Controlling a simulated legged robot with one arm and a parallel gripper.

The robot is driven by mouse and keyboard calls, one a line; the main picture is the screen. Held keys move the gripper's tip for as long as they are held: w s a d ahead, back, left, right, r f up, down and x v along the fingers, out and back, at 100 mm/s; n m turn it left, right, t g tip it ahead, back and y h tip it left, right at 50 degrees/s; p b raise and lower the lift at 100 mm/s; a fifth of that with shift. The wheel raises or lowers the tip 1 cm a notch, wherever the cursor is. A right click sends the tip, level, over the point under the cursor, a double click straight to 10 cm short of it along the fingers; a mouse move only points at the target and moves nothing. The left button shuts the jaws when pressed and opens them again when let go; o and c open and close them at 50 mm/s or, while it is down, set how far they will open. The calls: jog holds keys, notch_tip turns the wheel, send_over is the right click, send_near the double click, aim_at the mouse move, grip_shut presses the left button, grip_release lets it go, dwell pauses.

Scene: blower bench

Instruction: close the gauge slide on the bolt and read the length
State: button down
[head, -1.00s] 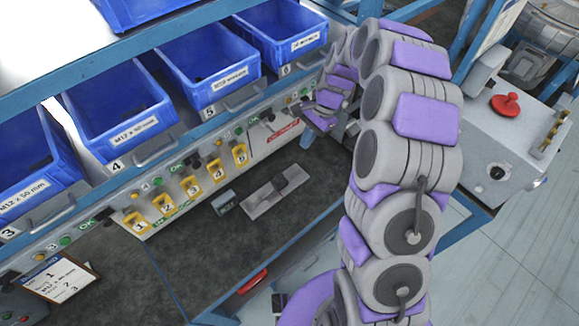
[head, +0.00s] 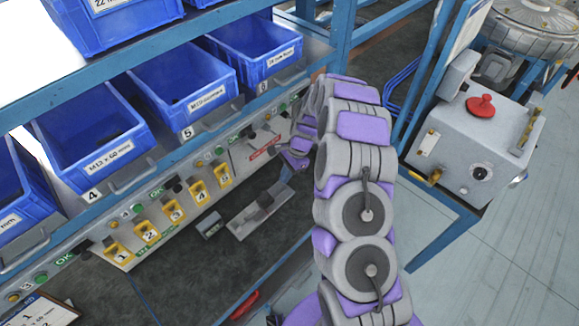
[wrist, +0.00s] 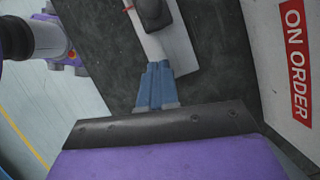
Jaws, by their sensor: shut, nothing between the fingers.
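The gauge (head: 245,222) is a pale grey plate lying on the dark bench top, with a dark grey slide block (head: 265,201) on it. A small grey box with a dark face (head: 210,224) sits left of it. In the wrist view the pale plate (wrist: 180,52) and dark slide (wrist: 156,12) show at the top. My gripper (wrist: 158,66) is shut and empty, its blue fingertips together at the plate's near end; contact cannot be told. In the head view my gripper (head: 293,158) is small, beyond and right of the gauge. I cannot make out a bolt.
Blue bins (head: 88,135) line the shelf above the bench. Yellow numbered holders (head: 172,211) line the panel's foot. A red "ON ORDER" label (wrist: 296,60) is on a pale panel right of my gripper. A grey box with a red button (head: 481,105) stands right of my arm.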

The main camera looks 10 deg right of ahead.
aim_at(265, 199)
jog(key=shift+x, duration=1.1)
jog(key=shift+s+a+r+b, duration=0.1)
jog(key=shift+s+a+b, duration=0.15)
jog(key=shift+a, duration=0.3)
jog(key=shift+s+a+r+b, duration=0.1)
jog(key=shift+s+a+b, duration=0.1)
jog(key=shift+a, duration=0.4)
jog(key=shift+s+a, duration=0.3)
jog(key=shift+a, duration=0.35)
